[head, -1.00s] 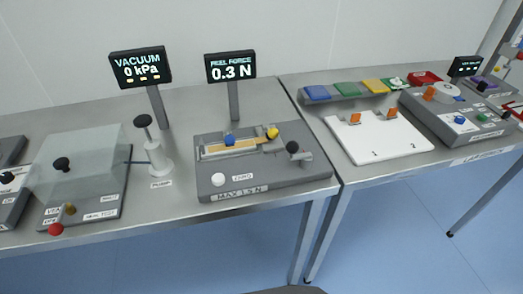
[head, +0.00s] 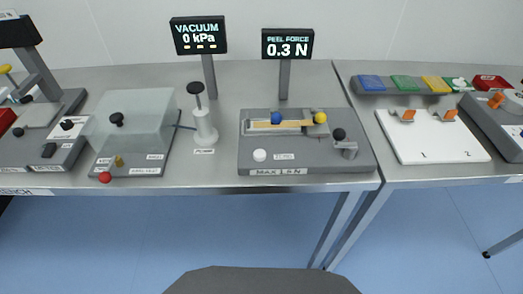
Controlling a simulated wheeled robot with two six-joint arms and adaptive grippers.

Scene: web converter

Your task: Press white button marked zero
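The white button (head: 259,155) sits at the front left of the grey peel-force device (head: 306,160) on the metal bench. A small label (head: 284,156) stands just right of the button; its text is too small to read surely. The display (head: 287,44) behind the device reads "PEEL FORCE 0.3 N". The device also carries a strip with a blue knob (head: 276,118) and a yellow knob (head: 320,117), and a black knob (head: 338,134) at its right. Neither of my grippers is in view.
Left of the device stand a pump (head: 204,125) with a black handle and a clear-covered box (head: 133,125) with a red knob (head: 104,177). A vacuum display (head: 198,36) reads 0 kPa. A white board (head: 437,140) lies on the right bench. The front strip of bench is clear.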

